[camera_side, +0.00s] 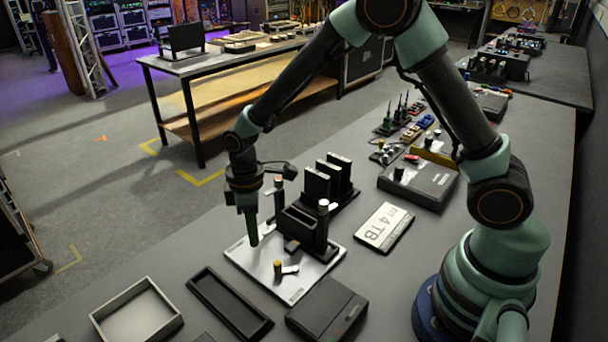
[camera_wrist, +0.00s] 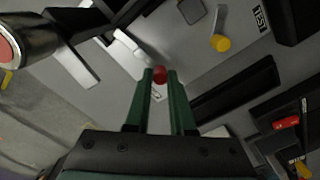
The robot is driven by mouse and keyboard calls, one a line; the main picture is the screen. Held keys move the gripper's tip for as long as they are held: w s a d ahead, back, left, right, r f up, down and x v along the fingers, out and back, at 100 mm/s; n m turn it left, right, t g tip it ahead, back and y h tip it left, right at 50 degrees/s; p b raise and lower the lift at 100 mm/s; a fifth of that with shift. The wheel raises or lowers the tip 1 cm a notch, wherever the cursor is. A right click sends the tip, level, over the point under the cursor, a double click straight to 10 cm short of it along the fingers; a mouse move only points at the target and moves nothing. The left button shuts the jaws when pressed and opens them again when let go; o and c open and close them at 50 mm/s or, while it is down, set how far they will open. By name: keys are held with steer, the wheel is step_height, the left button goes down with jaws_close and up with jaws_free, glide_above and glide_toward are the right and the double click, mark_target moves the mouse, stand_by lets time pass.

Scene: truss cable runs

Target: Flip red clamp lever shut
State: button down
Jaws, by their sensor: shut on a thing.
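The red clamp lever shows in the wrist view as a round red knob (camera_wrist: 160,75) at my fingertips, with a pale shaft running up and left from it. My gripper (camera_wrist: 160,88) is shut on this red knob. In the side view my gripper (camera_side: 253,240) points down at the left edge of the light base plate (camera_side: 300,287), and the red knob is hidden there. I cannot tell how far the lever is turned. A second lever with a yellow knob (camera_side: 277,266) stands on the front of the plate; it also shows in the wrist view (camera_wrist: 220,43).
A black slotted holder (camera_side: 300,222) stands on the plate, right beside my gripper, with upright posts around it. A black case (camera_side: 327,308), a black tray (camera_side: 229,303) and a grey tray (camera_side: 137,313) lie in front. A labelled white box (camera_side: 384,227) lies to the right.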

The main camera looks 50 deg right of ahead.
steer(key=shift+w+m, duration=0.35)
steer(key=shift+m, duration=0.65)
steer(key=c, duration=0.8)
jaws_free()
steer(key=shift+o, duration=0.2)
steer(key=shift+r, duration=0.1)
step_height(320, 180, up, 12)
